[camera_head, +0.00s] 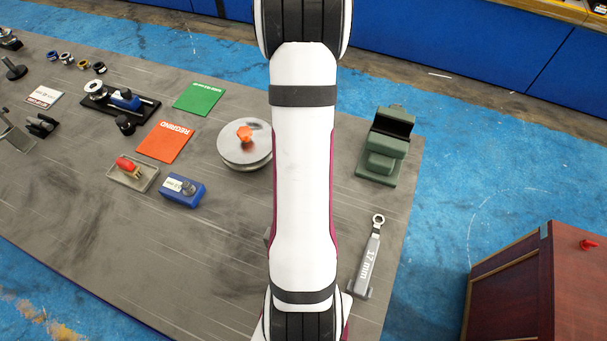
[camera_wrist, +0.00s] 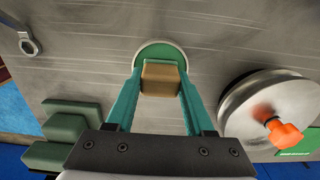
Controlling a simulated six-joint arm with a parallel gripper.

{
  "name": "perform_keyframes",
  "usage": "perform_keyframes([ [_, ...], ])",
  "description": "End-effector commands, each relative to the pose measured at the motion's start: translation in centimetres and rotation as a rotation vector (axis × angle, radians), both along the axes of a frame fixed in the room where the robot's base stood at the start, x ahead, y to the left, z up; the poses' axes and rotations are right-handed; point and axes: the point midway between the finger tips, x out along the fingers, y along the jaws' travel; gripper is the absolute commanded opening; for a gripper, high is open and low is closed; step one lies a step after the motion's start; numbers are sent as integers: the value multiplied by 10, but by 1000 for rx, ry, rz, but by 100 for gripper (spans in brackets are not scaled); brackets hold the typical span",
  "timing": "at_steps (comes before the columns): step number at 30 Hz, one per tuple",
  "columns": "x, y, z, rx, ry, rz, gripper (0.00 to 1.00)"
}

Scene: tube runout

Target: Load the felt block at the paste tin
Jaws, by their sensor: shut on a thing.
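The tan felt block (camera_wrist: 162,79) is between the teal fingers of my gripper (camera_wrist: 161,84) in the wrist view. The fingers are shut on its two sides. The paste tin (camera_wrist: 160,51) is a round tin with a pale rim and a green inside, on the grey table just past the block. The block covers the near part of the tin in this view. I cannot tell whether the block touches the paste or hangs above it. In the head view my white arm hides the tin, the block and my gripper.
A metal disc with an orange knob (camera_head: 245,135) and a dark green stepped fixture (camera_head: 383,150) flank the tin. A 17 mm wrench (camera_head: 371,255) lies near the table's right edge. A red card (camera_head: 166,142) and blue block (camera_head: 182,191) are left. The front-left table (camera_head: 120,240) is clear.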

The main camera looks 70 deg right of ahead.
Motion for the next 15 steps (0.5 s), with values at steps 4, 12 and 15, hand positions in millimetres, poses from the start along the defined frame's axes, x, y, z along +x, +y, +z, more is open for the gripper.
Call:
perform_keyframes([
  [4, 0, -1, 16, -4, -1, 0, 9],
  [12, 0, -1, 47, -4, -1, 0, 9],
  [15, 0, -1, 58, -4, -2, -1, 9],
])
